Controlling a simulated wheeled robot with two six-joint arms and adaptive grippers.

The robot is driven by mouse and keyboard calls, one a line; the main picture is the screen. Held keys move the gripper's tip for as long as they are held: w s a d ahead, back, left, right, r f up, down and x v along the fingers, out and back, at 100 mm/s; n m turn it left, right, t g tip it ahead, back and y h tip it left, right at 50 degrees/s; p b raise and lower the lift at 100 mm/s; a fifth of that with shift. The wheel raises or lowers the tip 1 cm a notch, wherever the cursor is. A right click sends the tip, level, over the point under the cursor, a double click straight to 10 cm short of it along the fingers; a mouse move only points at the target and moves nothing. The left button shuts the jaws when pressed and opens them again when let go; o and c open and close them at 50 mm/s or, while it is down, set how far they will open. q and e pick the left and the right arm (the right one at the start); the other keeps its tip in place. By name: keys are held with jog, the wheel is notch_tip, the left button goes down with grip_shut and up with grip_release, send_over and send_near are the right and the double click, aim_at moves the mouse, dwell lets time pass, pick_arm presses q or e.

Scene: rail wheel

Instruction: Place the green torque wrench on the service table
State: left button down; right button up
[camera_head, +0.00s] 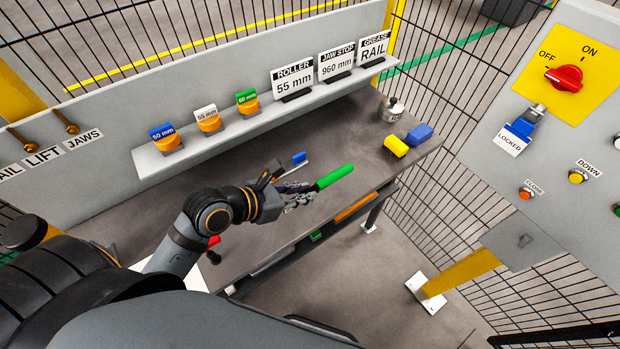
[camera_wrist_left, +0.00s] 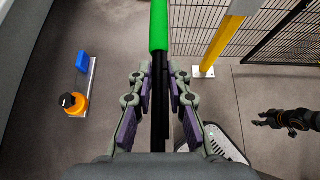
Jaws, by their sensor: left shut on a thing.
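The green torque wrench (camera_head: 334,176) is in my left gripper (camera_head: 300,193), over the near edge of the grey service table (camera_head: 345,137) in the head view. Its green handle points right and away. In the left wrist view the green handle (camera_wrist_left: 159,25) is at the top, and its black shaft runs between the fingers of the left gripper (camera_wrist_left: 160,85), which are shut on it. My right gripper (camera_wrist_left: 266,118) shows small at the right of that view, with its fingers apart and nothing seen between them.
A yellow block (camera_head: 396,147), a blue block (camera_head: 420,134) and a metal weight (camera_head: 392,110) stand at the table's right end. A shelf (camera_head: 230,130) with rollers and signs runs along the back. A control panel (camera_head: 555,120) is at right.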

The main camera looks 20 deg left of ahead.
pick_arm(q)
jog(key=w+f+b, duration=0.1)
jog(key=w, duration=0.2)
send_over(314, 177)
jog(key=s, duration=0.3)
jog(key=f, duration=0.8)
jog(key=shift+w+d+p, duration=0.15)
jog(key=shift+d+p, duration=0.2)
jog(key=shift+p, duration=0.05)
jog(key=shift+w+f, duration=0.3)
jog(key=shift+f, duration=0.1)
notch_tip(314, 177, down, 3)
jog(key=shift+w+f+p, duration=0.15)
jog(key=shift+p, duration=0.15)
jog(key=c, duration=1.3)
grip_release()
jog(key=shift+f, duration=0.1)
